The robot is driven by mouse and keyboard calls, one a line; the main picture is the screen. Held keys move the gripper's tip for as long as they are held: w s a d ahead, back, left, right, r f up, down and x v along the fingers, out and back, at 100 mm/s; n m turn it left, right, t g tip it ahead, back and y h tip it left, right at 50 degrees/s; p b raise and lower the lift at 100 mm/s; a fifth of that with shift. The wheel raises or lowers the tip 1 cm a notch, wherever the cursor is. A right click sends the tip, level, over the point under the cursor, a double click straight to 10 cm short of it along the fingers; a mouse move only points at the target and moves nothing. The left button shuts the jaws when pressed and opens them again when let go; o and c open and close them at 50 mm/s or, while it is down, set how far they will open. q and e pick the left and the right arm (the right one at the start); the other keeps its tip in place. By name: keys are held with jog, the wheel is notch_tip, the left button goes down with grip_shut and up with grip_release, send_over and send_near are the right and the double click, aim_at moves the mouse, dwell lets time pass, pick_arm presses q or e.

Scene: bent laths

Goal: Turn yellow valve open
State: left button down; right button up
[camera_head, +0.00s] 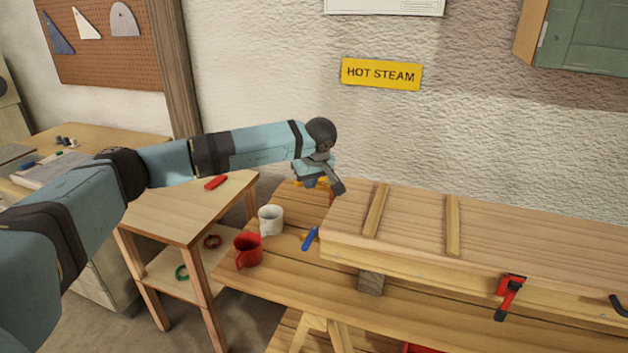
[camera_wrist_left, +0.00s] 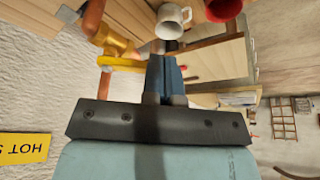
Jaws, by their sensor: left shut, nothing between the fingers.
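The yellow valve handle (camera_wrist_left: 120,62) shows in the left wrist view, on a brass valve body (camera_wrist_left: 108,38) joined to a copper pipe (camera_wrist_left: 92,16). In the head view only bits of yellow (camera_head: 322,183) show behind my left gripper (camera_head: 309,182). In the wrist view the left gripper's blue fingers (camera_wrist_left: 164,62) are together and empty. The handle's end lies right beside them; I cannot tell whether they touch. My right gripper is in neither view.
A white mug (camera_head: 270,220), a red mug (camera_head: 247,250) and a blue-handled tool (camera_head: 310,238) stand or lie on the bench below. A thick wooden form (camera_head: 480,230) with a red clamp (camera_head: 509,292) fills the right. A "HOT STEAM" sign (camera_head: 381,74) hangs on the wall.

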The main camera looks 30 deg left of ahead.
pick_arm(q)
jog(key=shift+w+a, duration=0.1)
jog(key=shift+a, duration=0.05)
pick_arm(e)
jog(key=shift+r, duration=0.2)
pick_arm(q)
jog(key=shift+a+m, duration=0.35)
jog(key=shift+m, duration=0.35)
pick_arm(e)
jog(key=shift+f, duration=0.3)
